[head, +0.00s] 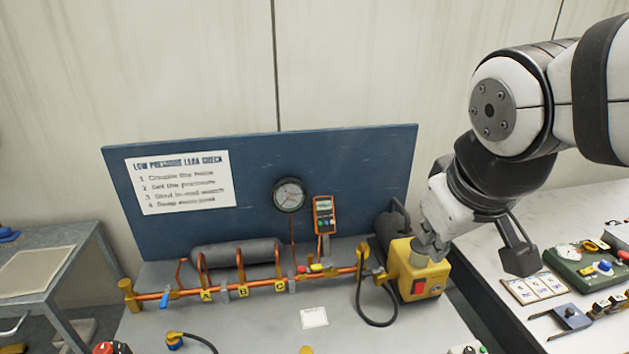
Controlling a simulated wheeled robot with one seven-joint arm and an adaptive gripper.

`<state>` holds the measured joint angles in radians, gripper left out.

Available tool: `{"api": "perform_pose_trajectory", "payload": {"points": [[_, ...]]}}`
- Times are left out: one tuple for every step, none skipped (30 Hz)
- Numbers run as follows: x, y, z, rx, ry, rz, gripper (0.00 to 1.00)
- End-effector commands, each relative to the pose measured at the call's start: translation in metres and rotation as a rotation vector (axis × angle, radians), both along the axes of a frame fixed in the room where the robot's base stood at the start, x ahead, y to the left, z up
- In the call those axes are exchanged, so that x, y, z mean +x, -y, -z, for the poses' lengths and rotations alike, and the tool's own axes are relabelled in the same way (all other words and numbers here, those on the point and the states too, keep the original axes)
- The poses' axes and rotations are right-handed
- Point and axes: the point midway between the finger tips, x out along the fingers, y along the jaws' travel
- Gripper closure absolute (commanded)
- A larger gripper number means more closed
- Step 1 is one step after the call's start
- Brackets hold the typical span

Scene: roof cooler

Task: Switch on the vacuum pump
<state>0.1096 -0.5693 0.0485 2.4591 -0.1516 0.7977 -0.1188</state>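The vacuum pump appears to be the yellow box (405,262) with a dark rounded body behind it, at the right end of the grey bench. A red rocker switch (418,287) is on its front face, with a round dark-centred fitting to its right. I cannot tell which way the rocker is set. My gripper (430,252) points down at the top of the yellow box and covers part of it, above the red switch. The fingertips look very close to the box; I cannot tell whether they touch. Whether the fingers are open or shut is unclear.
A copper pipe (220,289) with yellow tags runs left of the pump. A black hose (362,310) loops beside it. A blue board (250,180) carries a gauge (289,194) and an orange meter (324,214). A white bench (490,262) with equipment stands right.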

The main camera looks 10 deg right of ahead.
Motion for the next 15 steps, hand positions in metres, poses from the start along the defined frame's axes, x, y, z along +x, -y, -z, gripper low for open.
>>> {"api": "perform_pose_trajectory", "payload": {"points": [[0.007, 0.009, 0.002, -0.038, -0.020, -0.016, 1.00], [0.011, 0.014, 0.004, -0.061, -0.030, -0.029, 1.00], [0.016, 0.021, 0.006, -0.092, -0.044, -0.049, 1.00], [0.021, 0.026, 0.008, -0.113, -0.053, -0.063, 1.00], [0.025, 0.031, 0.010, -0.135, -0.064, -0.081, 1.00], [0.030, 0.037, 0.012, -0.163, -0.077, -0.101, 1.00], [0.034, 0.042, 0.015, -0.182, -0.090, -0.119, 1.00], [0.038, 0.047, 0.017, -0.201, -0.100, -0.134, 1.00], [0.043, 0.053, 0.020, -0.225, -0.116, -0.159, 1.00], [0.047, 0.058, 0.023, -0.243, -0.126, -0.178, 1.00], [0.051, 0.063, 0.026, -0.260, -0.138, -0.198, 1.00], [0.056, 0.069, 0.030, -0.281, -0.153, -0.222, 1.00], [0.060, 0.074, 0.033, -0.297, -0.163, -0.244, 1.00], [0.063, 0.079, 0.036, -0.310, -0.176, -0.264, 1.00], [0.068, 0.084, 0.041, -0.329, -0.191, -0.292, 1.00]]}}
